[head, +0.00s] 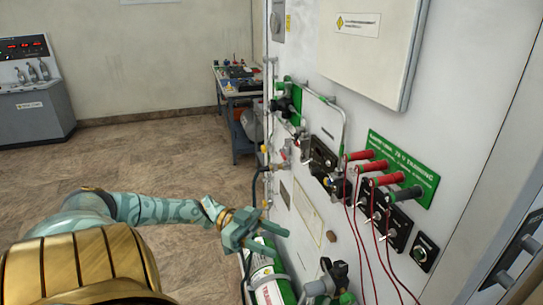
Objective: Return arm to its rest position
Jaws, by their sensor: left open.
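My left arm (160,208), teal with patterned markings, reaches in from the lower left. Its left gripper (268,237) is open, with nothing seen between its fingers. The gripper is in front of the lower left part of the white trainer panel (305,215), just above a green cylinder (268,280) with a white label. I cannot tell whether the fingers touch the cylinder or the hose near it. My right gripper is not in view.
Red and grey plugs (388,178) with hanging red leads stick out of the panel at right. Pipes and valves (290,115) line its left edge. A workbench (240,85) and a grey console (35,100) stand farther back. The floor (130,160) between is clear.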

